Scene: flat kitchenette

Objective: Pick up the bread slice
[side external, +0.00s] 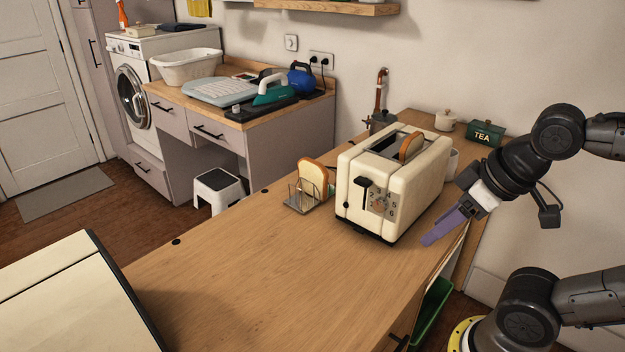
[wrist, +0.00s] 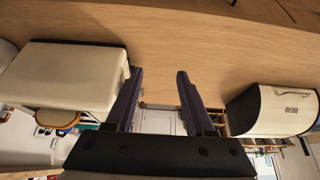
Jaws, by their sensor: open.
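One bread slice (side external: 411,146) stands upright, sticking partly out of a slot of the cream toaster (side external: 364,205); its lower part is hidden in the toaster. Another bread slice (side external: 312,175) stands in a wire toast rack (side external: 300,199) left of the toaster. My gripper (side external: 430,238) is to the right of the toaster, its purple fingers pointing down and left above the counter's edge. In the wrist view its fingers (wrist: 160,74) are apart with nothing between them. The toaster (wrist: 75,72) appears left of them there, with a bread slice (wrist: 56,118) at its lower edge.
The wooden counter (side external: 230,265) is clear in front of the toaster. A cream bread bin (side external: 75,300) stands at the lower left and also shows in the wrist view (wrist: 285,108). A green tea tin (side external: 485,133), a small pot (side external: 445,120) and a white mug (side external: 452,163) stand behind.

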